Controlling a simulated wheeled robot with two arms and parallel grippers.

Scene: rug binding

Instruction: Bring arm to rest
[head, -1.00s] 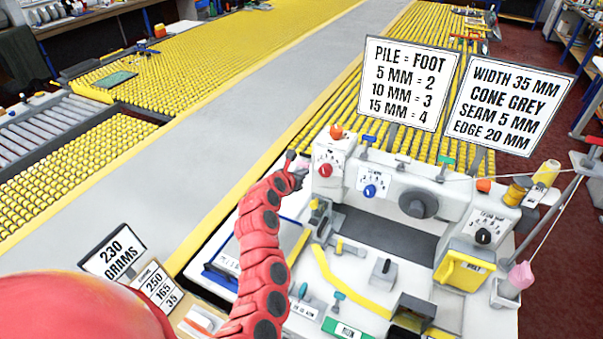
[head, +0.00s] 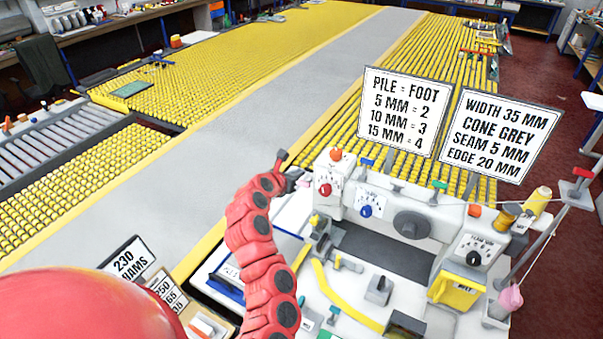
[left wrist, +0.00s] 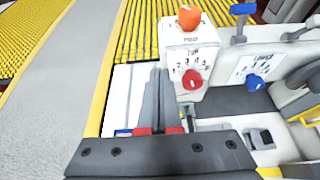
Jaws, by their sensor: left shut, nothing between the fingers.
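My left arm, red and jointed, rises from the bottom of the head view to the left of the white binding machine (head: 411,199). My left gripper (head: 281,157) is at its far end, beside the machine's left end panel with the red knob (head: 326,190). In the left wrist view the gripper (left wrist: 160,72) is shut and empty, its dark fingers together. That view also shows the red knob (left wrist: 192,80), right of the fingertips, and a blue knob (left wrist: 255,83). My right gripper is not in view.
Two signs, a pile chart (head: 405,110) and a width card (head: 500,134), stand behind the machine. Small weight cards (head: 130,258) stand at the lower left. A grey belt (head: 250,110) between yellow roller beds is clear. A thread stand (head: 575,188) is at the right.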

